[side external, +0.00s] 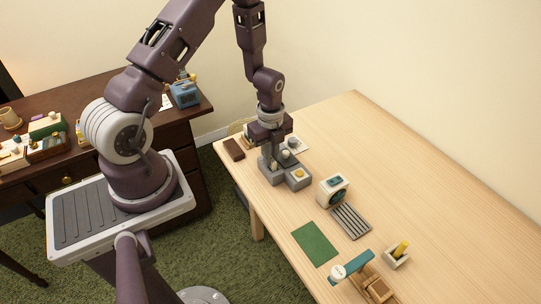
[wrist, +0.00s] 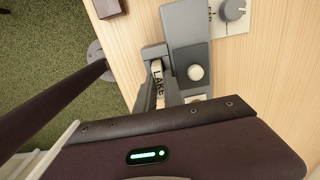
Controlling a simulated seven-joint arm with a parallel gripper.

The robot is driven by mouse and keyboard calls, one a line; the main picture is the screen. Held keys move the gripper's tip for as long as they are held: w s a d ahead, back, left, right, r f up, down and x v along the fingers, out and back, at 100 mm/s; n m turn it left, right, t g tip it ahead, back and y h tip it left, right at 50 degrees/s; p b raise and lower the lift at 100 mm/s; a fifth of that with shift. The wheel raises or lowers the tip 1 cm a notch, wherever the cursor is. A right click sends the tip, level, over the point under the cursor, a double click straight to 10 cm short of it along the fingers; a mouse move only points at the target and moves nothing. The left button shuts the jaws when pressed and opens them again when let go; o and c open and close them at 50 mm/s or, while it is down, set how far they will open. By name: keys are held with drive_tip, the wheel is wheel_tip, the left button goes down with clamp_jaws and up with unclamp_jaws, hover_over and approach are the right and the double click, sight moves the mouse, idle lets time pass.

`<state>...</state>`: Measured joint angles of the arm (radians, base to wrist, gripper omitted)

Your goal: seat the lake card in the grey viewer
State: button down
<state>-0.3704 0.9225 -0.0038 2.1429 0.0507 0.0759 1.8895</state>
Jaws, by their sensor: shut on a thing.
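The grey viewer (side external: 297,182) stands on the pale wooden table, under my gripper in the side view. In the wrist view the viewer (wrist: 185,28) shows as a grey body with a round white knob and a yellowish spot on its lower part. My gripper (wrist: 158,84) is shut on the lake card (wrist: 158,75), a narrow pale piece with the word LAKE, at the viewer's left side. My fingers cover much of the card, and I cannot tell whether it touches the viewer or sits in it. In the side view the arm hides the card.
A dark brown block (side external: 234,149) lies left of the viewer, and a white plate with a grey knob (wrist: 234,10) sits beside it. A white and teal device (side external: 333,191), ribbed grey pad (side external: 351,222), green mat (side external: 314,244) and yellow-item holder (side external: 397,258) stand nearer. The table's right side is clear.

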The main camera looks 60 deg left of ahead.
drive_tip(key=shift+f, duration=0.1)
drive_tip(key=c, duration=1.5)
unclamp_jaws()
drive_tip(key=s+d+r+n+t, duration=0.1)
drive_tip(key=s+d+r+n, duration=0.15)
drive_tip(key=r, duration=0.65)
drive_tip(key=s+d+r+n+t+y, duration=0.1)
drive_tip(key=r+n, duration=0.2)
drive_tip(key=r, duration=0.6)
drive_tip(key=s+d+r+n, duration=0.1)
drive_tip(key=d+r+n, duration=0.1)
drive_tip(key=r, duration=0.7)
drive_tip(key=s+d+r+n+t, duration=0.1)
drive_tip(key=s+d+r+n, duration=0.1)
drive_tip(key=s+n, duration=0.1)
drive_tip(key=s+d+r+n+t, duration=0.1)
drive_tip(key=s+d+r+n, duration=0.1)
drive_tip(key=s+n, duration=0.2)
drive_tip(key=s+d+r+n+t+h, duration=0.1)
drive_tip(key=s+d+r+n, duration=0.1)
drive_tip(key=s, duration=0.4)
drive_tip(key=shift+d+r+n+t, duration=0.3)
drive_tip(key=shift+d+n, duration=0.05)
drive_tip(key=shift+n, duration=0.4)
